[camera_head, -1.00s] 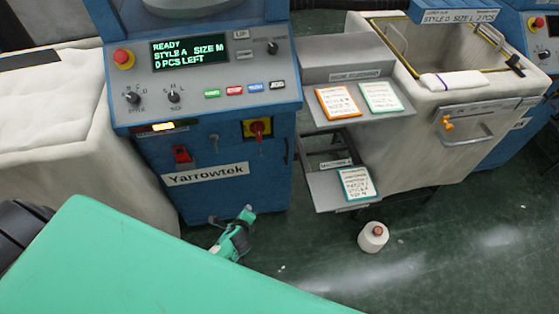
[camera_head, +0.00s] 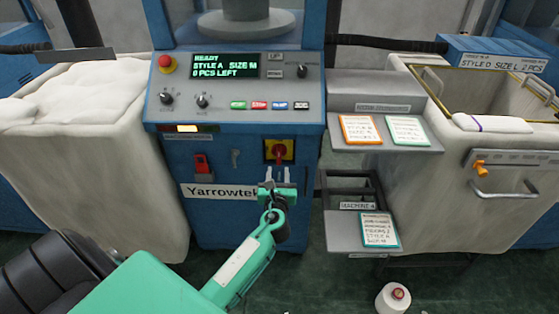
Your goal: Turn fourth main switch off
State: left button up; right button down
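The main switch (camera_head: 279,149) is a red handle on a yellow plate, on the front of the blue Yarrowtek machine (camera_head: 225,222), right of centre. Its red handle looks upright. A rack label beside this machine reads MACHINE 4. My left gripper (camera_head: 278,173) is just below the switch in the picture, its two grey fingers pointing up with a gap between them. It is open and looks empty. The fingertips appear near the plate's lower edge; I cannot tell whether they touch it. My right gripper is not in view.
The machine's display (camera_head: 226,66) reads READY, STYLE A, SIZE M, 0 PCS LEFT. A red emergency button (camera_head: 167,63) and a red switch (camera_head: 202,164) are left of the main switch. A card rack (camera_head: 385,147) stands close on the right. A yarn cone (camera_head: 393,299) is on the floor.

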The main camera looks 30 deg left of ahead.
aim_at(279, 158)
pick_arm(q)
jog(key=x, duration=0.7)
jog(key=shift+w+a, duration=0.15)
jog(key=shift+w, duration=0.1)
jog(key=shift+c, duration=0.5)
grip_shut()
